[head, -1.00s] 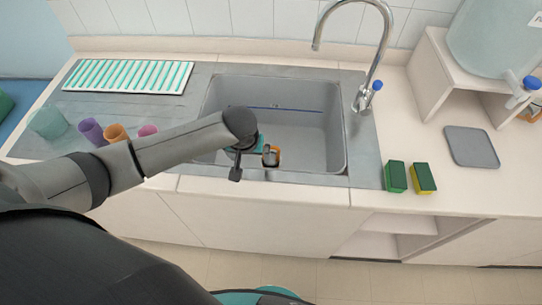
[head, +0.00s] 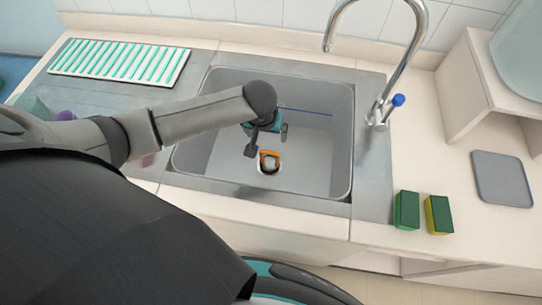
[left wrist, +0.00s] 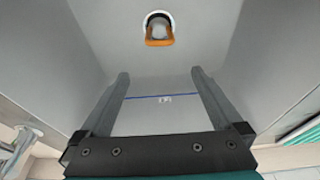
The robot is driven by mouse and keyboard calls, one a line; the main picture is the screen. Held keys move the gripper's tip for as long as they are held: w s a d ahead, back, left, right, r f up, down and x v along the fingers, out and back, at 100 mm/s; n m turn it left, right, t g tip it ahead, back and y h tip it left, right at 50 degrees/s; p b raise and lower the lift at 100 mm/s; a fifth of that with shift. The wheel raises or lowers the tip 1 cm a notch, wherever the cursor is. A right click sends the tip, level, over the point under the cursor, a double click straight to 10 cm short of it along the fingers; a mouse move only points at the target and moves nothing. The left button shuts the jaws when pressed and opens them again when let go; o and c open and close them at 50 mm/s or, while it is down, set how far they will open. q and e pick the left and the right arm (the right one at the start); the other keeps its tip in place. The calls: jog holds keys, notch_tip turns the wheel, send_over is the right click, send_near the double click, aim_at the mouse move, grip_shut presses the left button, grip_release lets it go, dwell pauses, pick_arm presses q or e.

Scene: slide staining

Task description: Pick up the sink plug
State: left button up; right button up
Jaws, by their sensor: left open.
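The sink plug (head: 268,167), orange with a grey-white middle, is at the floor of the grey sink (head: 318,160). In the left wrist view the plug (left wrist: 159,40) shows at the top centre, beyond the fingertips. My left gripper (head: 267,142) hangs over the sink, close to the plug in the picture. In the left wrist view its two fingers (left wrist: 160,73) are spread apart with nothing between them. The plug appears apart from the fingers. I cannot tell the exact height between them. My right gripper is not in view.
A curved faucet (head: 413,50) with a blue knob stands at the sink's right. Two green-and-yellow sponges (head: 408,210) and a grey mat (head: 502,178) lie on the right counter. A striped drying rack (head: 120,62) lies at the left. The sink walls surround the gripper.

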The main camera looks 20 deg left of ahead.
pick_arm(q)
notch_tip(320, 180, down, 6)
jog(key=b, duration=0.9)
send_near(270, 160)
jog(key=shift+w+d, duration=0.1)
jog(key=shift+w, duration=0.05)
jog(key=b+x, duration=0.3)
jog(key=x, duration=0.2)
jog(key=shift+c, duration=0.4)
jog(key=c, duration=1.2)
jog(key=shift+o, duration=0.2)
